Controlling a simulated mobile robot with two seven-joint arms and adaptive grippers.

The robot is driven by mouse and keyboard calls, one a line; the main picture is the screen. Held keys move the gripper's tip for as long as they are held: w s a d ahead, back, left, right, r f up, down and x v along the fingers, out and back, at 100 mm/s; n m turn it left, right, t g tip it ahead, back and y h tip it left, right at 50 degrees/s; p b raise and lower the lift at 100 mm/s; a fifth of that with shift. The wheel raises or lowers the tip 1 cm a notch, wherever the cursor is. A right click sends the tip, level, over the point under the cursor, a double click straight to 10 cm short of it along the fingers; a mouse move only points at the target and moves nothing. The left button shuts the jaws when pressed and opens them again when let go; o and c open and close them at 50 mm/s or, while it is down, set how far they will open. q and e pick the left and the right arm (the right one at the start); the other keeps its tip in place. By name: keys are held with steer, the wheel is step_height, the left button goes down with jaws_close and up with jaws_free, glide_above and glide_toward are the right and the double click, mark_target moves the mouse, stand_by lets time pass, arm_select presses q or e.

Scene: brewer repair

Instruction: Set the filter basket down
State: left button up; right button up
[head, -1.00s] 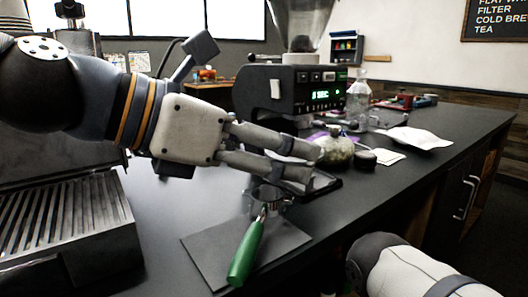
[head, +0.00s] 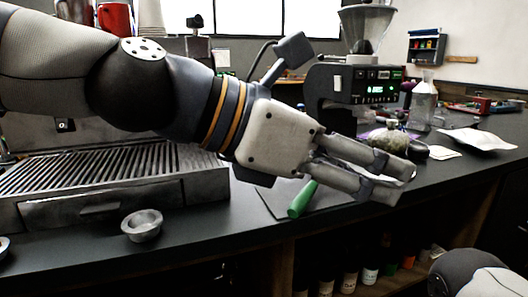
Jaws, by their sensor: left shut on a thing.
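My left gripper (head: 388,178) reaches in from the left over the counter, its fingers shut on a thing. Only a thin pale rim of the filter basket (head: 407,172) seems to show between the fingertips; the rest is hidden. The green handle of the portafilter (head: 302,199) lies below and left of the fingertips on a grey mat (head: 271,198); its head is hidden behind the gripper. Another small metal basket or cup (head: 142,225) stands on the counter in front of the espresso machine. My right gripper is out of view.
The espresso machine's slatted drip tray (head: 100,170) is at left. The grinder (head: 352,88), a round jar (head: 388,140), a clear bottle (head: 424,105) and a white packet (head: 478,139) stand behind the gripper.

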arm_select(q)
steer(key=shift+n+t, duration=0.5)
steer(key=a+f, duration=0.6)
steer(key=shift+w+a+f, duration=0.1)
steer(key=shift+w+f, duration=0.05)
steer(key=shift+w, duration=0.15)
steer(key=a+f+n+t, duration=0.1)
steer(key=a+f, duration=0.6)
steer(key=s+a+f+n+t+y, duration=0.1)
steer(key=a+f, duration=0.6)
steer(key=s+a+f+n+t+y, duration=0.1)
steer(key=a+f, duration=0.6)
steer(key=f, duration=0.1)
steer(key=shift+s+a+f, duration=0.1)
steer(key=shift+s+a, duration=0.05)
steer(key=shift+a, duration=0.1)
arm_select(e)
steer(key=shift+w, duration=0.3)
arm_select(q)
steer(key=shift+a+n, duration=0.1)
steer(key=shift+n, duration=0.2)
